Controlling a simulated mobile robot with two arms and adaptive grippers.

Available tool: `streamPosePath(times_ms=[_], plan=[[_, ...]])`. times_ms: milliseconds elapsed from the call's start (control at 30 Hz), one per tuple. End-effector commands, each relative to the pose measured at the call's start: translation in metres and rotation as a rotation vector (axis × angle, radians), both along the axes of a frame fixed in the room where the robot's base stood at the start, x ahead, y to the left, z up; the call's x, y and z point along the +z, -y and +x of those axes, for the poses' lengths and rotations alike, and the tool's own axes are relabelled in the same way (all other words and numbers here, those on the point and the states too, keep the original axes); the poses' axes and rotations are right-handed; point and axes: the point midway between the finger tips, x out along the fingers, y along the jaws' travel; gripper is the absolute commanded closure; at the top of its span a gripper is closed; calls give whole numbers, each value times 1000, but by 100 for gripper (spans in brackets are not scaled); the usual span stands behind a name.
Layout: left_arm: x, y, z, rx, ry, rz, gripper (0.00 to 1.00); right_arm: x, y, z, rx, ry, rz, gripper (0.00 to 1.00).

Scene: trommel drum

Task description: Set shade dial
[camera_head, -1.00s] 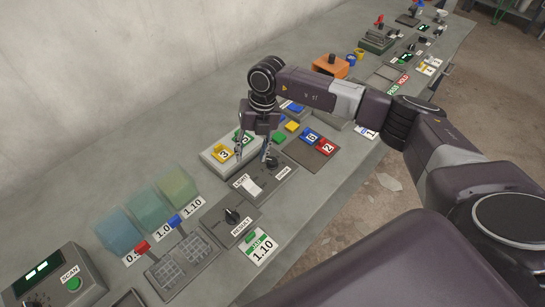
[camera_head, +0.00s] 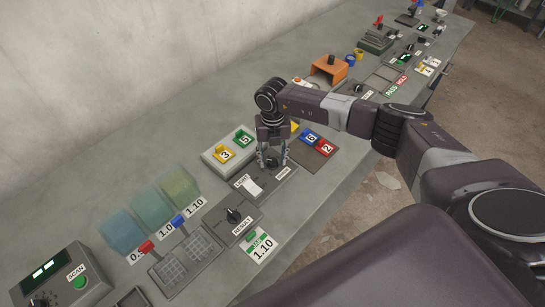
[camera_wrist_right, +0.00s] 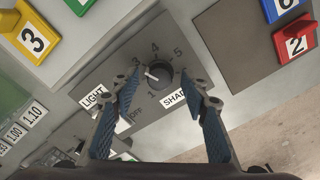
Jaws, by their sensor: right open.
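The shade dial (camera_wrist_right: 158,74) is a dark round knob with a white pointer, on a grey panel with numbers around it; 3, 4 and 5 read clearly. The pointer is turned to the left in the right wrist view, near the 2 position. In the head view the dial (camera_head: 272,162) is partly hidden by my right gripper (camera_head: 273,163). The gripper (camera_wrist_right: 159,100) is open, pointing down, with its two fingers on either side of the dial. I cannot tell whether they touch it. The SHADE label (camera_wrist_right: 174,98) is partly covered by a finger. My left gripper is out of view.
A white LIGHT switch (camera_head: 251,186) is beside the dial. Number blocks, yellow 3 (camera_head: 224,155), green 5 (camera_head: 244,139), blue 6 (camera_head: 310,136) and red 2 (camera_head: 325,147), are nearby. A RESULT knob (camera_head: 233,215) is nearer the front.

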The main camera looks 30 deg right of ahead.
Motion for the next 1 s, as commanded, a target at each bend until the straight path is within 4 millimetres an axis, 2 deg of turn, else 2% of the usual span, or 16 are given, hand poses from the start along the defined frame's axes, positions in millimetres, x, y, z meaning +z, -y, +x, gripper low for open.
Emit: streamPosePath(times_ms=[100, 500, 767, 1000], plan=[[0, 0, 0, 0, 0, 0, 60, 0, 0, 0, 0, 0, 0, 59], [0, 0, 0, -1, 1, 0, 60, 0, 0, 0, 0, 0, 1, 100], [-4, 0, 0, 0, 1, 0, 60, -1, -1, 0, 29, 0, 1, 100], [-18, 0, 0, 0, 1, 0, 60, -3, 0, 1, 154, 1, 1, 100]])
